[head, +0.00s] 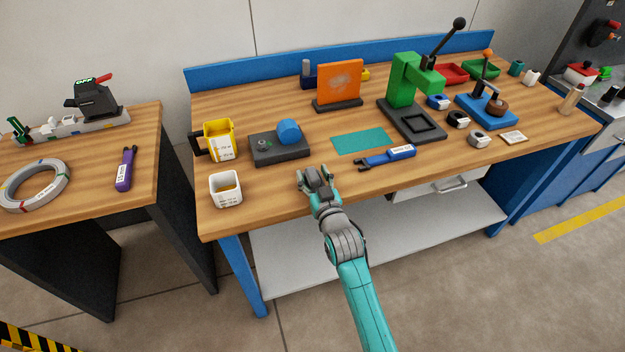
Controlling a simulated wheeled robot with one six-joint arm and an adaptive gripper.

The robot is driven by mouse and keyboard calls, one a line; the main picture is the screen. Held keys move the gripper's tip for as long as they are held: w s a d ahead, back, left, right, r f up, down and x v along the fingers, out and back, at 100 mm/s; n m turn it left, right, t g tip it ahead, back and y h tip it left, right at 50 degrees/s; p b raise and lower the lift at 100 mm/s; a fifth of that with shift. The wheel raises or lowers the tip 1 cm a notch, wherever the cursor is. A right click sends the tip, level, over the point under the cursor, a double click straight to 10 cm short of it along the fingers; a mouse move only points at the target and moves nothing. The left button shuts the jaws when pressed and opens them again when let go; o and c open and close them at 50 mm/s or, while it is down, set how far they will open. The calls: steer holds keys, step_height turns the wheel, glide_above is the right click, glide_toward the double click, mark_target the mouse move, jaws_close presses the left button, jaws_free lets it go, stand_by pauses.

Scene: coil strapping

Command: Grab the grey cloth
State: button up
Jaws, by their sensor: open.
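I cannot make out a grey cloth anywhere in the head view. My gripper (316,177) is open, with nothing seen between its fingers. It is over the front edge of the wooden workbench (285,190), left of the blue tool (388,158) and below the flat teal mat (363,141). A small pale flat piece (514,137) lies at the right of the bench; I cannot tell its material.
A dark block with a blue knob (280,149), a yellow container (218,141) and a white cup (226,189) stand to the left. A green press (407,88) and blue fixture (487,110) stand to the right. A side table (90,180) holds a coil (33,184).

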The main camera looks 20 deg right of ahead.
steer(key=shift+w, duration=0.25)
jaws_close()
